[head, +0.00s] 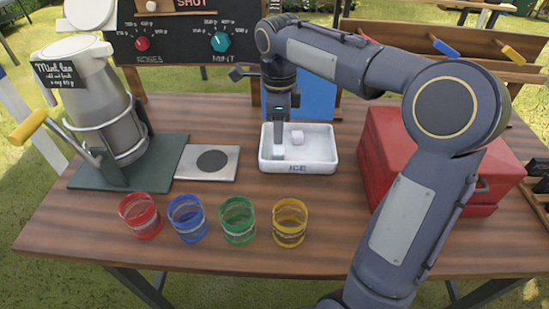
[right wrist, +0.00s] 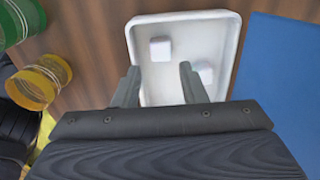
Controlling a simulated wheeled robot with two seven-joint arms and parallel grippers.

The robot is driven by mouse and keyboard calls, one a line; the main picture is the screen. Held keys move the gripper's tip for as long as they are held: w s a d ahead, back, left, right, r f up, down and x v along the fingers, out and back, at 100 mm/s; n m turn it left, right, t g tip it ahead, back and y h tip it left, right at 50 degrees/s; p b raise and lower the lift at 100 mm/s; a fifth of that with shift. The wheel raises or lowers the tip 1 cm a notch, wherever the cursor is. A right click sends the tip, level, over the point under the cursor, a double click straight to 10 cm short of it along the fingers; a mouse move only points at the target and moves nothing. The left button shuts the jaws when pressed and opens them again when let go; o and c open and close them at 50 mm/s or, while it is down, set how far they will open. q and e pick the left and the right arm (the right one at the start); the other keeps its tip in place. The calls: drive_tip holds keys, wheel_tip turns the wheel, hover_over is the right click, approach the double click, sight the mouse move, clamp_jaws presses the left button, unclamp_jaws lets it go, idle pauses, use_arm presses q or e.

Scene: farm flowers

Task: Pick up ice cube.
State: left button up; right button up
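A white tray labelled ICE (head: 325,165) stands near the middle of the table and also shows in the right wrist view (right wrist: 200,27). It holds two pale ice cubes. One ice cube (head: 297,138) lies toward the back of the tray; another (head: 279,153) lies at the left. In the right wrist view, one cube (right wrist: 160,49) lies beyond the fingertips and the other (right wrist: 205,70) is partly hidden beside the right-hand finger. My right gripper (right wrist: 160,72) is open and empty, pointing down over the tray's left part. My left gripper is out of view.
Red (head: 140,216), blue (head: 188,219), green (head: 237,221) and yellow (head: 290,223) glasses stand in front of the tray. A metal mint tea dispenser (head: 113,120) stands left, a red box (head: 385,150) right. A blue panel (head: 315,100) is behind the tray.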

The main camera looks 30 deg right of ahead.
sight(279, 150)
wheel_tip(279, 150, down, 7)
drive_tip(key=shift+r+b, duration=0.15)
drive_tip(key=shift+b, duration=0.65)
drive_tip(key=c, duration=0.7)
